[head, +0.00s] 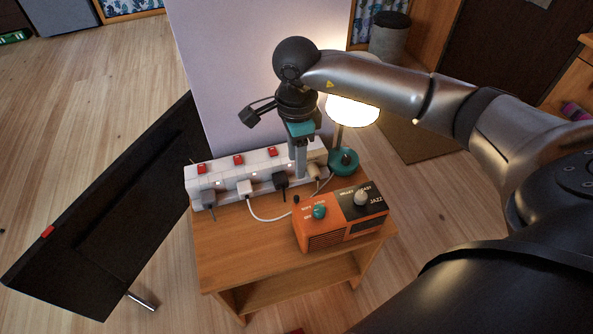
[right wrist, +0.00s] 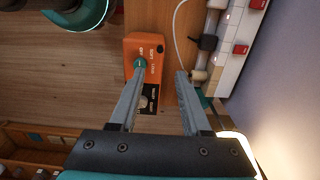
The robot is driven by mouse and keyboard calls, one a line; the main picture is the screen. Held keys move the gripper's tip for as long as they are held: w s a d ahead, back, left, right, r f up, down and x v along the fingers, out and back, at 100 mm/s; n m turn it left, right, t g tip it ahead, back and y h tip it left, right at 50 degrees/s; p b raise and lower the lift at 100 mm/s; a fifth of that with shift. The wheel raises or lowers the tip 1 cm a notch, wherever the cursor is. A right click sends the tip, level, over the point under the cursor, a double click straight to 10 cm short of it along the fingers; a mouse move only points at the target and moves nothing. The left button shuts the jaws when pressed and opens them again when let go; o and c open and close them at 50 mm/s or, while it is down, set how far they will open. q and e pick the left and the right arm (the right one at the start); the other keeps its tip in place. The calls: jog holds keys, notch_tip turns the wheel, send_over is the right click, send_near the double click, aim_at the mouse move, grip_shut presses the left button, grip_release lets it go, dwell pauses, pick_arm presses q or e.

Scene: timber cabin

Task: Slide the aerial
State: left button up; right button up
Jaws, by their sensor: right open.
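The orange radio (head: 335,232) stands on the small wooden table, with a teal knob (head: 319,212), a pale knob (head: 361,197) and a black panel marked JAZZ. A small dark tip (head: 296,198) shows at its back left corner; I cannot tell for sure whether it is the aerial. No long rod is clear. My right gripper (head: 300,172) points down above the back of the table, behind the radio. In the right wrist view its fingers (right wrist: 161,73) are apart with nothing held between them, and the radio (right wrist: 156,49) lies beyond them. My left gripper is not in view.
A white power strip (head: 230,182) with red switches and several plugs runs along the table's back. A white cord (head: 262,219) curves behind the radio. A lit lamp with a teal base (head: 343,165) stands behind right. The table's front left (head: 235,262) is bare.

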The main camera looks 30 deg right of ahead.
jog(key=shift+r, duration=1.1)
